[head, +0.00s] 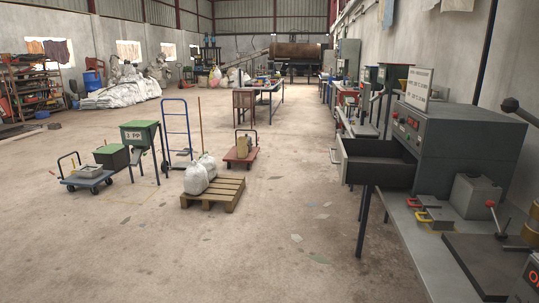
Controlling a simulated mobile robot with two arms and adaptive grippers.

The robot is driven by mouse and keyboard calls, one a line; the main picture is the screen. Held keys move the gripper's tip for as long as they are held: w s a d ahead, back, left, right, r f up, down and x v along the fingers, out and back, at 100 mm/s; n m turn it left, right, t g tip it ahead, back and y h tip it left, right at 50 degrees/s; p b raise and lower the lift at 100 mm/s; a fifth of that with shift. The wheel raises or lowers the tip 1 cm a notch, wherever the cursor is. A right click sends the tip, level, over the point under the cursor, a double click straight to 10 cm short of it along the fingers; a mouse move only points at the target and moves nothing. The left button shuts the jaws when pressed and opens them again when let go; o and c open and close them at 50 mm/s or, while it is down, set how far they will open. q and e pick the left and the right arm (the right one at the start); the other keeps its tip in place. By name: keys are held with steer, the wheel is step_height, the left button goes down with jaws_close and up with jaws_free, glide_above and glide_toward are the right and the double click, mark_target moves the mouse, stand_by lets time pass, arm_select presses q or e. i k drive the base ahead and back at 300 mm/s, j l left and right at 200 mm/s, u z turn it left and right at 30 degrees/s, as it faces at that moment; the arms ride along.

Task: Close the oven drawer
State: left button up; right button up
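The grey oven (455,150) stands on a workbench at the right of the head view. Its dark drawer (380,172) sticks out to the left, open, with the hollow inside showing. The drawer's light front panel (343,162) faces left, away from the oven body, and a handle shows on its outer side. The drawer reaches out past the bench edge. Neither of my grippers is in view.
The grey workbench (405,225) carries yellow-and-red-handled tools, a grey block and a red-knobbed lever. A dark post stands under the drawer. A pallet (213,193) with white sacks and several carts stand to the left. The floor before the bench is clear.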

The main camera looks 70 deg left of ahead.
mark_target(372, 159)
steer(key=j+u, duration=0.25)
steer(key=u, duration=0.15)
steer(key=i+j+u, duration=0.15)
steer(key=u, duration=0.2)
steer(key=i+j+u, duration=0.1)
steer(key=j+u, duration=0.3)
steer(key=i+u, duration=0.15)
steer(key=u, duration=0.2)
steer(key=i+j, duration=0.5)
